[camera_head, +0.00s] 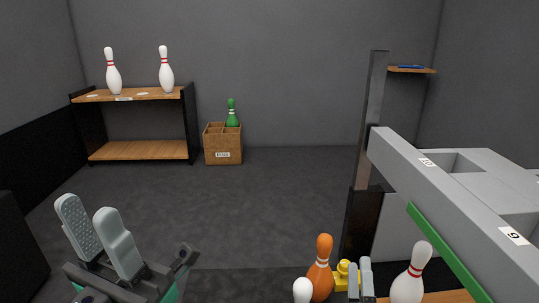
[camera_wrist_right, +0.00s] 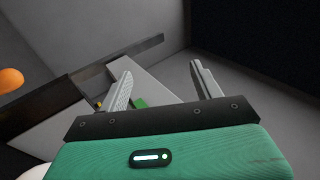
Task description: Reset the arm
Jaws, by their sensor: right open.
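My left gripper (camera_head: 87,207) is at the lower left of the head view. Its two grey fingers stand apart with nothing between them. My right gripper (camera_head: 360,262) is at the bottom, right of centre, beside a small yellow part (camera_head: 345,274); I cannot tell whether they touch. In the right wrist view the right gripper (camera_wrist_right: 160,68) has its fingers wide apart and nothing held. A grey machine (camera_head: 400,165) with a green strip (camera_head: 450,252) along its side stands at the right. Which part is the arm to reset is unclear.
An orange pin (camera_head: 322,270) and white pins (camera_head: 411,275) stand close around my right gripper. A shelf (camera_head: 135,150) with two white pins is at the back left. The middle floor is clear.

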